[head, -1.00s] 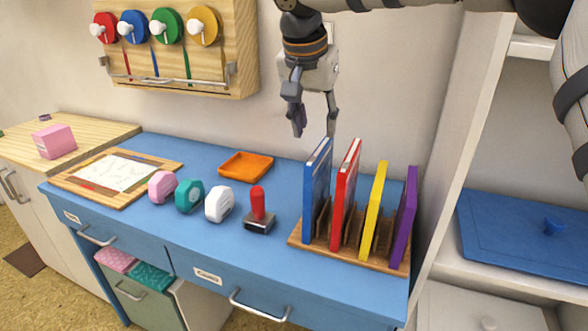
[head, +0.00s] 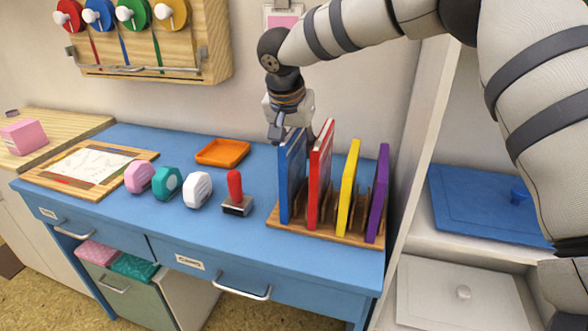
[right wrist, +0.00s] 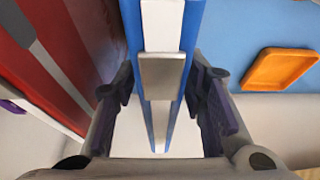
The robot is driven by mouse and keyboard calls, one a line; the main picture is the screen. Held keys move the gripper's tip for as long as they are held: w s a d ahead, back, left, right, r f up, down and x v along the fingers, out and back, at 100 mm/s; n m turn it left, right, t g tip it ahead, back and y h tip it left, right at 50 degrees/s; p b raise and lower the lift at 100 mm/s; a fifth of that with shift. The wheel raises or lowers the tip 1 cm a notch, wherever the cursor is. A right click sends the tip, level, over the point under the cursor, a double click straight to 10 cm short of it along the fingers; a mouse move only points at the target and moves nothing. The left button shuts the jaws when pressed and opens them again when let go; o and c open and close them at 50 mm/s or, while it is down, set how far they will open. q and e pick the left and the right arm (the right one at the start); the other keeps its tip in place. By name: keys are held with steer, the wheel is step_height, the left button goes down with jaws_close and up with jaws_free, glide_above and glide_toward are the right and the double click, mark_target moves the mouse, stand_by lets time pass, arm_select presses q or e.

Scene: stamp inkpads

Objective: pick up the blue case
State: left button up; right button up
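The blue case (head: 291,180) stands upright at the left end of a wooden rack (head: 330,232). My right gripper (head: 291,136) is above the case's top in the head view, with its fingers pointing down. In the right wrist view, the blue case (right wrist: 163,25) shows its white spine and grey plate between the two fingers of my right gripper (right wrist: 166,103). The fingers are apart, one on each side of the case, and I see no firm grip. My left gripper is not in view.
A red case (head: 319,180), a yellow case (head: 347,190) and a purple case (head: 377,195) stand right of the blue one. The red case is close by.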

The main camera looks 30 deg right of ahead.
steer(key=shift+f, duration=0.25)
stand_by(0.3)
jaws_close()
